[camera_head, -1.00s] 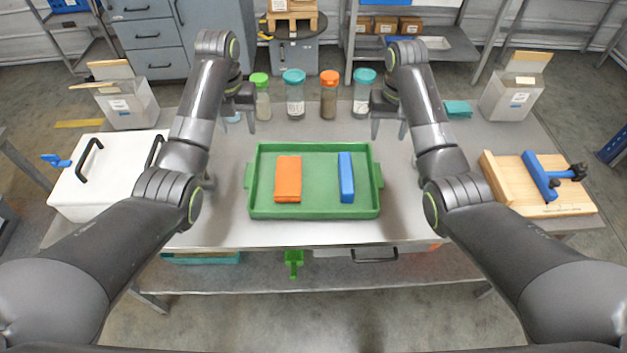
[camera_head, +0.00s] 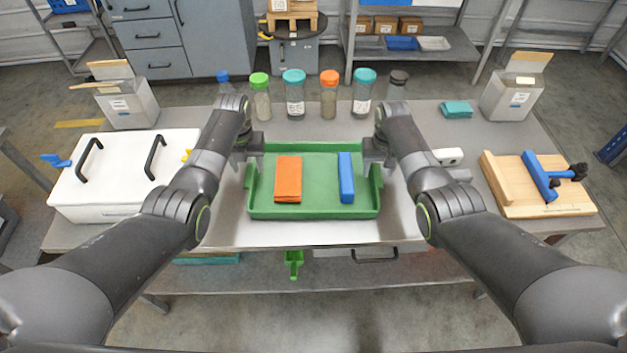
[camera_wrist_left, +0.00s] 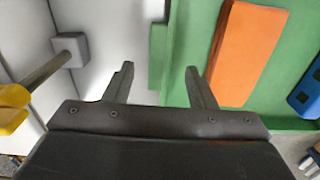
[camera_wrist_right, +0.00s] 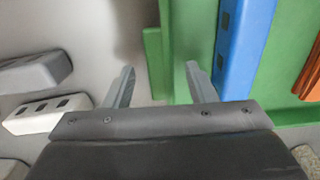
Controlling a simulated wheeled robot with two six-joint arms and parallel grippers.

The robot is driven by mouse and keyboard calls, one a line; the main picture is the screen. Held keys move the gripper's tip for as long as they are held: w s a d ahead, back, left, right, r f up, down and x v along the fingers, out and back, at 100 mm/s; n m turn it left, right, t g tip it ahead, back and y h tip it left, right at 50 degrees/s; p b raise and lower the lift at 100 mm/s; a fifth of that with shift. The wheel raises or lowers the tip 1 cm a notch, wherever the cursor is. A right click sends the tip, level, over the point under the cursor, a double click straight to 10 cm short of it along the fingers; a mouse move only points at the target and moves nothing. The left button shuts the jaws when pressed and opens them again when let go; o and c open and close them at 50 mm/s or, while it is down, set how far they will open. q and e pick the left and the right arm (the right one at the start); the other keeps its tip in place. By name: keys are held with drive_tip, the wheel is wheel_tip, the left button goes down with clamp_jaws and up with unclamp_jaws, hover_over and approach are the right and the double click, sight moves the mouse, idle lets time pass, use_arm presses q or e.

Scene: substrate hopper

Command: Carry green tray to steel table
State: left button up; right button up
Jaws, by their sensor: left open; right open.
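The green tray (camera_head: 318,180) lies flat on a grey metal table (camera_head: 290,232), with an orange block (camera_head: 288,180) and a blue block (camera_head: 346,178) in it. My left gripper (camera_head: 246,158) is open at the tray's left edge. In the left wrist view, the tray's left handle (camera_wrist_left: 157,55) shows just ahead of the gap between the fingers (camera_wrist_left: 159,70). My right gripper (camera_head: 376,158) is open at the right edge. In the right wrist view, the right handle (camera_wrist_right: 154,62) likewise lies ahead of the open fingers (camera_wrist_right: 160,68). I cannot tell whether the fingers touch the tray.
Several lidded jars (camera_head: 295,95) stand behind the tray. A white box with black handles (camera_head: 120,180) is at left. A wooden board with a blue clamp (camera_head: 525,185) and a white part (camera_head: 447,156) are at right. Bare table lies in front of the tray.

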use_arm(q)
drive_tip(key=shift+f, duration=1.5)
use_arm(e)
drive_tip(key=shift+f, duration=1.5)
use_arm(q)
clamp_jaws()
use_arm(e)
clamp_jaws()
use_arm(q)
drive_tip(key=shift+r, duration=0.1)
